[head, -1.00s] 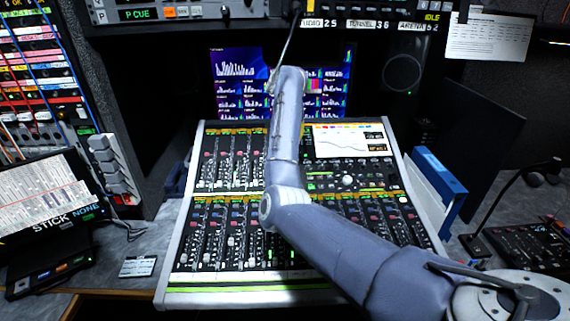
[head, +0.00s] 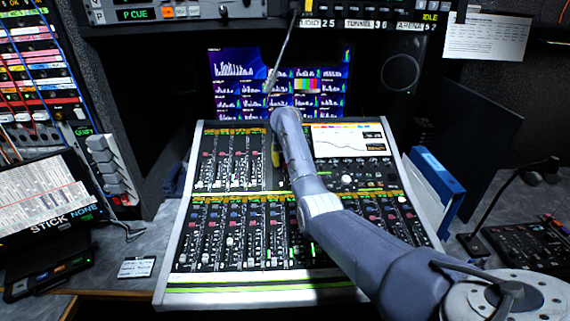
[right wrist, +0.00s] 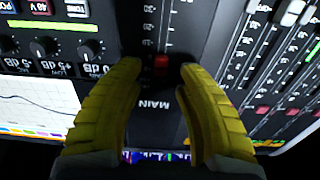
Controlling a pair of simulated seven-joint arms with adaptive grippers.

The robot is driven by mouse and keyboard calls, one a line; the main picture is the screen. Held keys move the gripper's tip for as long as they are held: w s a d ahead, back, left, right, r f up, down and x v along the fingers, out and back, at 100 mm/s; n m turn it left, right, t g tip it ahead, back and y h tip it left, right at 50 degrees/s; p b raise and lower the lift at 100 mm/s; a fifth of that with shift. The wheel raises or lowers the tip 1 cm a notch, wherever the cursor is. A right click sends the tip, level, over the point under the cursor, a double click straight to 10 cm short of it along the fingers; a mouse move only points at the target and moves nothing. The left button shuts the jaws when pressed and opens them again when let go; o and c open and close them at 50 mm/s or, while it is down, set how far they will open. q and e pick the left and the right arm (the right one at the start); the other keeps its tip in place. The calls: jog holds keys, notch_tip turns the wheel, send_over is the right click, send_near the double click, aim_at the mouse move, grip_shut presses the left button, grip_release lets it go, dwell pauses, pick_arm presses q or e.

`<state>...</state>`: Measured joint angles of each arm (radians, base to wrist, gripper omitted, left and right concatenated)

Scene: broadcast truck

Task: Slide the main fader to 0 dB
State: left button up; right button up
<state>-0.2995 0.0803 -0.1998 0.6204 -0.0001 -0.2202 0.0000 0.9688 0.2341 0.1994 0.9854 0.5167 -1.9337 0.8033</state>
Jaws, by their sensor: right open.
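The main fader's red cap (right wrist: 161,62) shows in the right wrist view, on a dark slot with scale marks. It sits at the slot's end nearest the "MAIN" label (right wrist: 154,104). The scale figures are too blurred to read. My right gripper (right wrist: 157,72) is open, its two yellow fingers apart on either side of the strip with the cap between their tips. I cannot tell whether they touch it. In the head view, the right gripper (head: 275,155) is partly hidden by my forearm over the mixing console (head: 265,278). The main fader cannot be made out there. My left gripper is not in view.
Rows of other faders (head: 232,240) and knobs fill the console. A console screen (head: 350,141) lies right of my gripper. A monitor (head: 232,85) stands behind. Blue binders (head: 440,175) stand to the right, and a gooseneck microphone (head: 490,210) beyond them.

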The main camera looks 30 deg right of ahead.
jog(key=shift+x, duration=1.05)
jog(key=shift+o, duration=0.3)
grip_shut()
